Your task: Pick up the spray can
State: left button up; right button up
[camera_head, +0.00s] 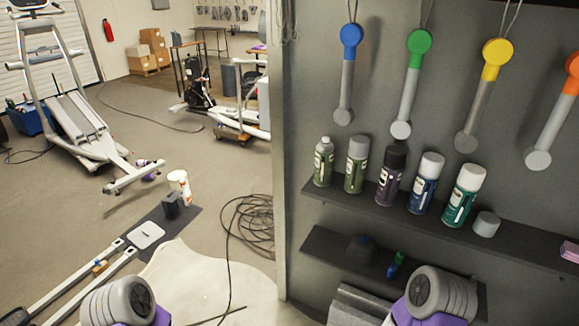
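Several spray cans stand upright in a row on the upper dark shelf (515,240) at the right. From left to right they are a green can (322,168) with a bare silver top, a green can (355,172) with a grey cap, a dark can (389,180), a blue can (424,188) with a white cap, and a teal can (462,200) with a white cap. I cannot tell which one the task means. Rounded grey and purple parts of my two arms show at the bottom left and bottom right, below the shelf. Neither gripper is in view.
A loose grey cap (486,224) sits right of the teal can. Coloured-end tools, such as a yellow one (492,60), hang above the cans. A lower shelf (325,247) holds small items. Left are cables (250,222), an exercise machine (75,115) and open floor (215,165).

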aim_at(356, 168)
jog(key=u, duration=0.9)
jog(key=i, duration=0.75)
jog(key=z, duration=1.1)
